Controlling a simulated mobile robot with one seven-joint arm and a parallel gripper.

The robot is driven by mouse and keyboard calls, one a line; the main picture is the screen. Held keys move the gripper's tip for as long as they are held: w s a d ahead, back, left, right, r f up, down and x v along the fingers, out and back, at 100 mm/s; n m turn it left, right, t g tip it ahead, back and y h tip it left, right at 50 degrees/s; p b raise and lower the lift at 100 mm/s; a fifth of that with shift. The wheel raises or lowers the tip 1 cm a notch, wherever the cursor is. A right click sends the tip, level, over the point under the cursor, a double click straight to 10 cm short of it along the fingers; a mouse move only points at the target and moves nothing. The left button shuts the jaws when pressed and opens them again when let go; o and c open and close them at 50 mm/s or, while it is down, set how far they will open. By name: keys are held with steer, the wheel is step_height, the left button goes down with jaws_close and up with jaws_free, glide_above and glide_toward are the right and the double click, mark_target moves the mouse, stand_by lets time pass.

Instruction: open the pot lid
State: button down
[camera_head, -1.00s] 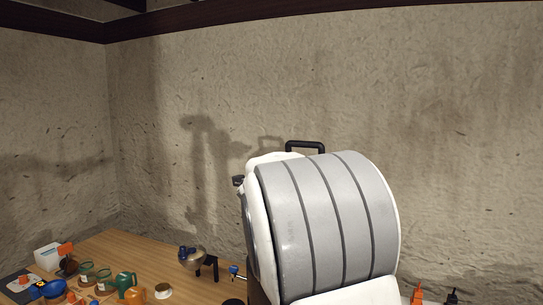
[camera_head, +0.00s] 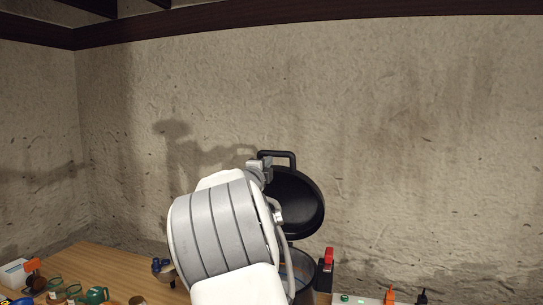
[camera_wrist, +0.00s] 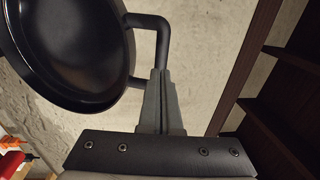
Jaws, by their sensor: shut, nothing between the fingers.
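The black pot lid (camera_head: 297,203) stands tilted up, nearly upright, above the pot (camera_head: 303,268), whose open top shows partly below it. A black loop handle (camera_head: 278,153) sticks up from the lid's upper edge. In the wrist view the lid (camera_wrist: 72,45) fills the upper left, with its handle (camera_wrist: 163,30) at the top middle. My gripper (camera_wrist: 160,72) is shut with its fingertips at the handle, seemingly beside or behind the loop; whether they touch cannot be told. In the head view my gripper (camera_head: 262,166) is at the handle's left end, and my arm hides the pot's left side.
A red part (camera_head: 327,257) stands at the pot's right side. The wall is close behind.

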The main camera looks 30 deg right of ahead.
mark_target(275, 155)
steer(key=shift+p+x, duration=0.6)
steer(key=shift+x, duration=1.55)
